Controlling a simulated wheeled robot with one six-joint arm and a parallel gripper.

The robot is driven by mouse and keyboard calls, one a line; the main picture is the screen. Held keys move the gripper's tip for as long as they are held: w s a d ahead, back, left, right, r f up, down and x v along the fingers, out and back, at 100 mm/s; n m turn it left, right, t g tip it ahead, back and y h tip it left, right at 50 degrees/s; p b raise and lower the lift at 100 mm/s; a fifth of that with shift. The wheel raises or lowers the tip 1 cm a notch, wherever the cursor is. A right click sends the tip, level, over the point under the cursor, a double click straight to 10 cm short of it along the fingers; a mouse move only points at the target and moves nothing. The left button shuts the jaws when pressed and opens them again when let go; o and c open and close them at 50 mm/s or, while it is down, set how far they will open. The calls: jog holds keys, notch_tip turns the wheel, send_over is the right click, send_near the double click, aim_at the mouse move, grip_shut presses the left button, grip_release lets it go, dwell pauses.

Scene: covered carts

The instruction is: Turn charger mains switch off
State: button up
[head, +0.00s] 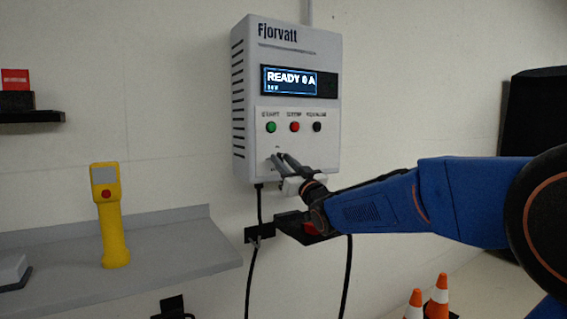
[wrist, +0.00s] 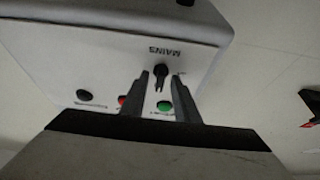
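The charger (head: 290,75) is a pale wall box marked Fjorvatt, and its lit display (head: 299,82) reads READY 0 A. Its mains switch (wrist: 160,72) is a black knob by the upside-down word MAINS in the wrist view. The knob lies along the picture's vertical; I cannot tell whether that is on or off. My gripper (head: 279,158) is at the lower panel and hides the switch in the head view. In the wrist view its two fingers (wrist: 162,84) are open, one on each side of the knob. I cannot tell whether they touch it.
Green (head: 271,127), red (head: 294,127) and black (head: 317,127) buttons sit above the gripper. Cables hang below the charger past a black bracket (head: 258,234). A grey shelf (head: 180,250) at left holds a yellow handheld device (head: 110,220). Orange cones (head: 437,295) stand lower right.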

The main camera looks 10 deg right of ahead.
grip_shut()
jog(key=shift+n, duration=0.4)
jog(key=n+g+y, duration=0.1)
jog(key=n+g, duration=0.1)
jog(key=n, duration=0.5)
jog(key=n+g+y, duration=0.2)
jog(key=n+g, duration=0.1)
jog(key=n, duration=0.4)
jog(key=n+g+y, duration=0.1)
jog(key=n+g, duration=0.1)
jog(key=n, duration=0.5)
jog(key=shift+d+r+n+g+y, duration=0.15)
jog(key=shift+n+g+y, duration=0.15)
jog(key=shift+g, duration=0.1)
grip_release()
